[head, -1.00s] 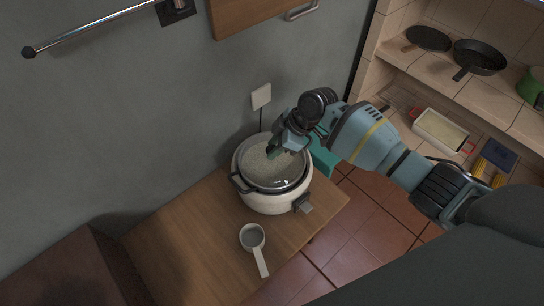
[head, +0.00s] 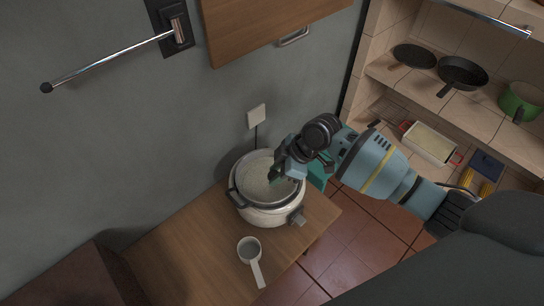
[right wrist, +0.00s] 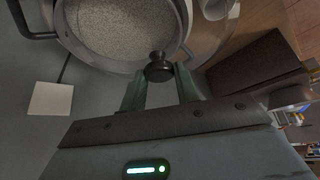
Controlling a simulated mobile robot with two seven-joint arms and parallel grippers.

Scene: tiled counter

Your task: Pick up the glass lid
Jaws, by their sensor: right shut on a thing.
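The glass lid (right wrist: 207,44) is clear, with a dark round knob (right wrist: 159,67). In the right wrist view its transparent edge spreads past the pot of the white rice cooker (head: 262,215), and pale grains show through it. My right gripper (right wrist: 160,84) is shut on the knob, one finger on each side. In the head view the right gripper (head: 278,178) is over the cooker's right side and hides part of the lid. I cannot tell how far the lid is above the pot rim. My left gripper is not in view.
The cooker stands on a wooden counter (head: 205,245) against a grey wall. A white measuring cup (head: 250,254) with a handle lies in front of it. A wall outlet (head: 257,116) is behind it. Shelves with pans (head: 462,73) are at the right.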

